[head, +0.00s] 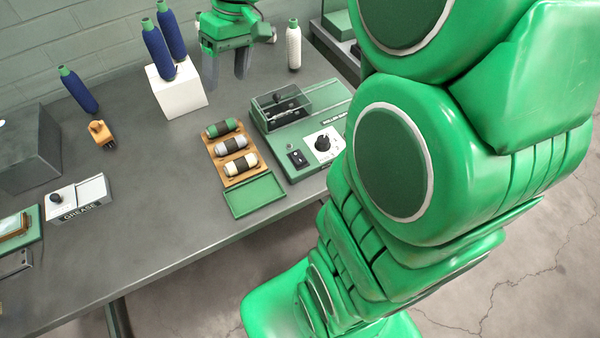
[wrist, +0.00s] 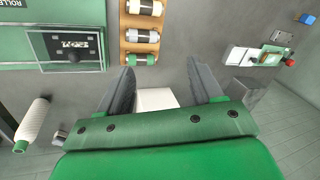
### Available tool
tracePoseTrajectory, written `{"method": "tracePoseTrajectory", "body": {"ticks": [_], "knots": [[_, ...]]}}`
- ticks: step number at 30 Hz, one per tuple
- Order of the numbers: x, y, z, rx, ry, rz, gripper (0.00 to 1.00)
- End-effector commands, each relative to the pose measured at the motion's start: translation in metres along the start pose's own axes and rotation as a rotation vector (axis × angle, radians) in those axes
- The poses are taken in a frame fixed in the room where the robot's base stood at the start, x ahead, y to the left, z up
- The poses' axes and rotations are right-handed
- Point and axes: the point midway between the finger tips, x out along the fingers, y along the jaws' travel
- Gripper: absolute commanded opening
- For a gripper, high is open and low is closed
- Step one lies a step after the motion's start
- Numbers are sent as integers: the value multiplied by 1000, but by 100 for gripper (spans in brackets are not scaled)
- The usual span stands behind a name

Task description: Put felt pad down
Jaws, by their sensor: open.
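My gripper (head: 226,78) hangs over the back of the grey workbench, right of a white block (head: 178,92). Its two grey fingers are spread apart, and in the wrist view the gripper (wrist: 160,70) is open with nothing held between the fingertips. Part of a white block (wrist: 155,99) shows between the fingers, farther down. I cannot pick out a felt pad with certainty in either view.
Two blue spools (head: 157,50) stand on the white block; another blue spool (head: 78,90) is left. A wooden rack (head: 213,150) holds three rolls beside a green machine (head: 296,122). A white spool (head: 294,46) stands behind. A grease box (head: 78,200) sits left. The middle bench is clear.

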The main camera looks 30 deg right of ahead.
Motion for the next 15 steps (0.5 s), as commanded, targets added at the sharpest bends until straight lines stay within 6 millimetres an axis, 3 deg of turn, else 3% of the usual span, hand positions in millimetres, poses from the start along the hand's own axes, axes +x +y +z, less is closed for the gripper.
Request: {"method": "tracePoseTrajectory", "body": {"ticks": [6, 15], "knots": [[10, -25, 60, 79, -59, 58, 65], [26, -46, 144, 203, -122, 147, 65]]}}
